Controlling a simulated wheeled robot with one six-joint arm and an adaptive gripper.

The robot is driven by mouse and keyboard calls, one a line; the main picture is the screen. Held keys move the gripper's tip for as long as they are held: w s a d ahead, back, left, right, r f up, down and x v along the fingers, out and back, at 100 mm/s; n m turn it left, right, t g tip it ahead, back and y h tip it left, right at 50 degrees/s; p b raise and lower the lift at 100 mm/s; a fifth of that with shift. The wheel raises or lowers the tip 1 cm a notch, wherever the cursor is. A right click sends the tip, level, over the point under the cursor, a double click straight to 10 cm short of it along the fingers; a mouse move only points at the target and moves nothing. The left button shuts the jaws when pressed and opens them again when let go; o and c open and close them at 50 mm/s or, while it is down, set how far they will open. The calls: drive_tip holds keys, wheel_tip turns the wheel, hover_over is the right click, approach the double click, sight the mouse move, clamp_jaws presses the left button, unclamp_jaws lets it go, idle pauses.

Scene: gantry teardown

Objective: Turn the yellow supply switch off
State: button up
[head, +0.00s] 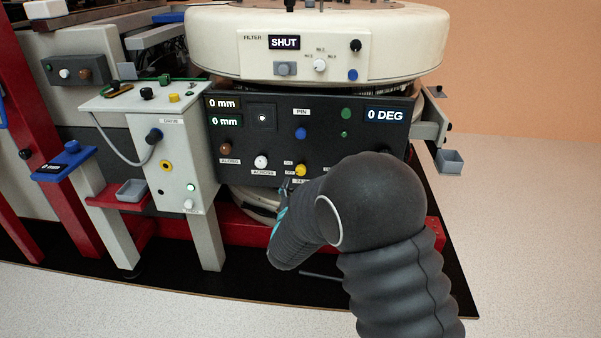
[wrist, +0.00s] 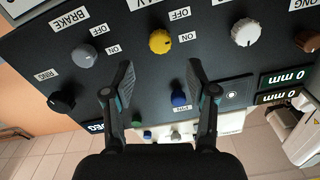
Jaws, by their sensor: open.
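The yellow supply switch (head: 300,170) is a round knob low on the black control panel (head: 330,135). In the wrist view, which shows the panel upside down, the yellow knob (wrist: 160,41) has OFF and ON labels beside it; I cannot tell for sure which one it points to. My gripper (wrist: 160,70) is open and empty. Its two fingers stand apart in front of the panel, with the yellow knob beyond their tips and roughly centred between them. In the head view my gripper (head: 286,188) is close to the knob, partly hidden by my arm.
A grey BRAKE knob (wrist: 84,55), a black knob (wrist: 62,101), a blue PIN knob (wrist: 179,98) and a white knob (wrist: 245,32) surround it. Panel displays read 0 mm, 0 mm and 0 DEG. The white control box (head: 165,135) stands left of the panel.

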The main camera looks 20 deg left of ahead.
sight(301, 172)
drive_tip(key=x, duration=0.7)
drive_tip(key=shift+w+a, duration=0.1)
drive_tip(key=shift+w, duration=0.3)
clamp_jaws()
